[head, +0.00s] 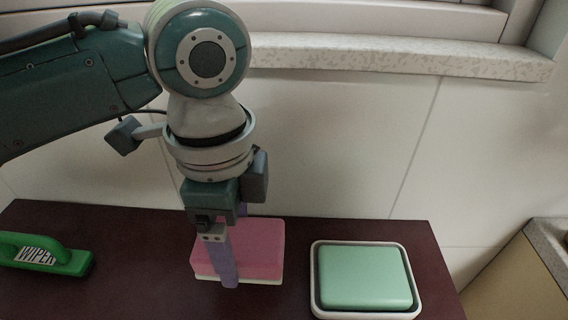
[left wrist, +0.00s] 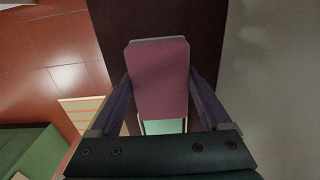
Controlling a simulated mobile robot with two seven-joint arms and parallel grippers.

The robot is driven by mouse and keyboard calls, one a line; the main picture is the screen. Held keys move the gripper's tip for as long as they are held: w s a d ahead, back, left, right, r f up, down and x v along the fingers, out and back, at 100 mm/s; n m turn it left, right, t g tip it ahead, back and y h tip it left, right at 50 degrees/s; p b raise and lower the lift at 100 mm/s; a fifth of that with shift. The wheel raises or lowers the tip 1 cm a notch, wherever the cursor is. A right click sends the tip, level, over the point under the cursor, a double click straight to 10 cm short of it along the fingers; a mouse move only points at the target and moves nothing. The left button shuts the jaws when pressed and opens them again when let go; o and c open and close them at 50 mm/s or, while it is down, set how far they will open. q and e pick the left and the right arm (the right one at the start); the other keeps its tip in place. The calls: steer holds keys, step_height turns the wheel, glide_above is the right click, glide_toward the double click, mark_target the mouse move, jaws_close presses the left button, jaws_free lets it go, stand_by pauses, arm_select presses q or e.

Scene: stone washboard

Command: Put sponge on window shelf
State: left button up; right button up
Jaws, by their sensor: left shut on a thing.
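The sponge (head: 262,247) is a pink block with a pale bottom layer, at the dark red table in the head view. It also shows in the left wrist view (left wrist: 159,75), between the two purple fingers. My left gripper (head: 230,272) points down and is shut on the sponge, with one finger across its near side. I cannot tell whether the sponge touches the table. The window shelf (head: 400,58) is a speckled pale ledge along the wall, above and behind the table. My right gripper is not in view.
A green block in a white-rimmed tray (head: 316,275) sits on the table (head: 130,225) to the right of the sponge. A green wiper (head: 70,262) with a handle lies at the left. The visible shelf right of my arm is clear.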

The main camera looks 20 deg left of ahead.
mark_target(238, 259)
arm_select(q)
step_height(238, 259, down, 4)
steer(key=shift+f+b, duration=0.15)
steer(key=shift+b, duration=0.3)
steer(key=o, duration=1)
step_height(238, 259, up, 12)
steer(key=shift+s+r+p, duration=0.1)
steer(key=shift+p, duration=1.1)
steer(key=s+d+f+n+t+h, duration=0.2)
steer(key=s+d+f+n+h, duration=0.15)
steer(key=s+n, duration=0.3)
steer(key=s+a+n+y, duration=0.1)
steer(key=s+a+n, duration=0.1)
steer(key=a, duration=0.1)
steer(key=s+a+f+n+t+y, duration=0.1)
steer(key=s+a+n, duration=0.1)
steer(key=s+a, duration=0.1)
steer(key=s+a+n+y, duration=0.1)
steer(key=s+a+n, duration=0.1)
steer(key=a+n, duration=0.1)
steer(key=shift+s+a+f+t, duration=0.1)
steer(key=shift+s+f+t, duration=0.15)
steer(key=shift+t, duration=0.05)
